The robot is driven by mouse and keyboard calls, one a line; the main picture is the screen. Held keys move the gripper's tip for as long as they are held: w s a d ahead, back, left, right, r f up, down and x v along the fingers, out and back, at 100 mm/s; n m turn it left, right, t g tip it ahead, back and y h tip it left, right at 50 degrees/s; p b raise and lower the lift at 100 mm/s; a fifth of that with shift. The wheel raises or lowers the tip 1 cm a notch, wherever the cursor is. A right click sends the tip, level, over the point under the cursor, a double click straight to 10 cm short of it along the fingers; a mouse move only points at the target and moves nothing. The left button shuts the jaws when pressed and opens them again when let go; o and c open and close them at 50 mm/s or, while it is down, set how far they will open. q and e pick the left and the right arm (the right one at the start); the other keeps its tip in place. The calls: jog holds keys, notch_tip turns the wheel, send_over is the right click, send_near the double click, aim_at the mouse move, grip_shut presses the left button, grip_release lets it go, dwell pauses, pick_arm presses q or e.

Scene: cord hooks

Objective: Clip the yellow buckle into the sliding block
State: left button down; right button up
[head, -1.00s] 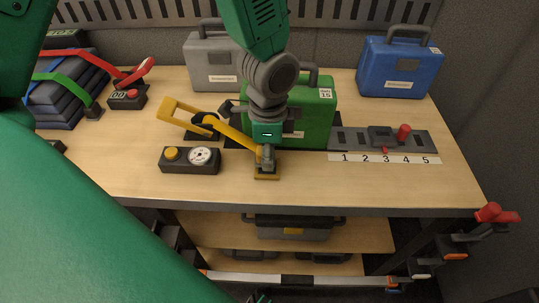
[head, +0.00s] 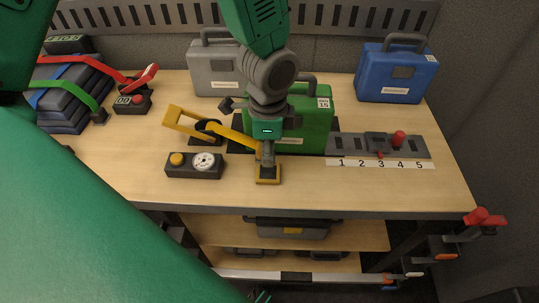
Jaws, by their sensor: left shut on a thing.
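My left gripper (head: 267,152) points down in front of the green case (head: 312,118), shut on the yellow buckle (head: 268,179), a dark piece with a yellow base. The fingers partly hide the buckle. I cannot tell whether it touches the table. A yellow strap (head: 235,138) runs to it from a ratchet with a raised yellow lever (head: 172,116). The dark sliding block (head: 376,141) sits on a grey rail (head: 345,145) to the right, with a red knob (head: 398,138) beside it and a red pointer near 3. The buckle is apart from the block. My right gripper is not seen.
A box with a dial (head: 195,166) stands left of the buckle. A grey case (head: 212,72) and a blue case (head: 397,72) stand behind. Dark stacked cases with red and green straps (head: 75,100) are at left. The front right of the table is clear.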

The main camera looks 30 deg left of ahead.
pick_arm(q)
jog(key=shift+r+p, duration=0.55)
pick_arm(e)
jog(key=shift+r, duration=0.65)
pick_arm(q)
jog(key=n, duration=0.2)
jog(key=f+n+b, duration=0.1)
jog(key=n, duration=0.2)
jog(key=shift+w+d+n, duration=0.1)
jog(key=shift+n, duration=0.2)
jog(key=n, duration=0.6)
jog(key=shift+w+d+f+b, duration=0.1)
jog(key=shift+d+f+b, duration=0.1)
jog(key=shift+b, duration=0.15)
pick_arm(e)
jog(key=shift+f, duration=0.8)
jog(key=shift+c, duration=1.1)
